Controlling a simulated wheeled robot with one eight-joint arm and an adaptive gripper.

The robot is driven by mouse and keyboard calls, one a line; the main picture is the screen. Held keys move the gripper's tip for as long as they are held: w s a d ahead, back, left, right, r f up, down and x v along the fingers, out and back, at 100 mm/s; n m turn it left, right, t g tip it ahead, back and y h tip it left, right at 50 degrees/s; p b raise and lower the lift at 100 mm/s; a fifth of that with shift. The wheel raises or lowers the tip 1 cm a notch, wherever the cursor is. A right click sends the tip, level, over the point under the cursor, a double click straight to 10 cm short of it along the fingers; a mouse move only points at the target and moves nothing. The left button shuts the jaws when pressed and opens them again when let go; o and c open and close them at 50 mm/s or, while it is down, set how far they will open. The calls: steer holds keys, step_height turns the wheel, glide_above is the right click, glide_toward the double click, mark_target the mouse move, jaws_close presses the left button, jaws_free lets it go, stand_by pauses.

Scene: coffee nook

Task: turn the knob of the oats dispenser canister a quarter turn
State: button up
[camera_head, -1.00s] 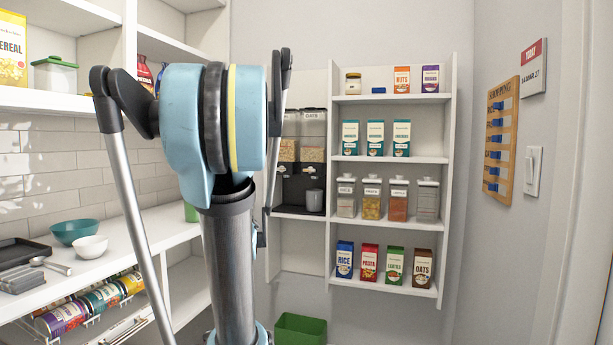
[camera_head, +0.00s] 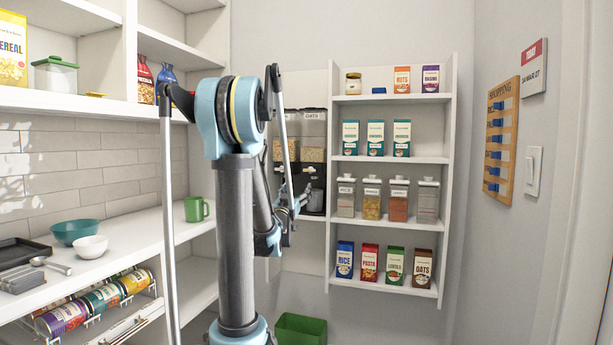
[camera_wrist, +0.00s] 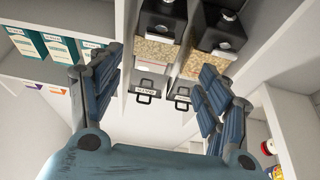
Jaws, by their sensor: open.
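The oats dispenser canister (camera_head: 313,128) is the right one of two clear canisters on a black base on the back wall, labelled OATS and filled with pale flakes. In the wrist view the scene appears upside down, and the oats canister (camera_wrist: 152,50) is the left one, between my fingers in the picture. A round silver knob shows at the top edge above it; another shows on the neighbouring canister (camera_wrist: 213,60). My gripper (camera_head: 298,203) is open and empty, in front of the dispenser's lower part, which it partly hides. Contact with the knob is not visible.
A shelf unit (camera_head: 331,235) with jars and boxes stands just right of the dispenser. A grey cup (camera_head: 317,199) is partly hidden below it. The left counter (camera_head: 125,245) holds bowls and a green mug (camera_head: 196,209). A green bin (camera_head: 300,328) is on the floor.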

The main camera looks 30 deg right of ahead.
mark_target(309, 170)
steer(key=x, duration=1.5)
steer(key=shift+w+d, duration=0.2)
steer(key=shift+w, duration=0.15)
steer(key=c, duration=1.1)
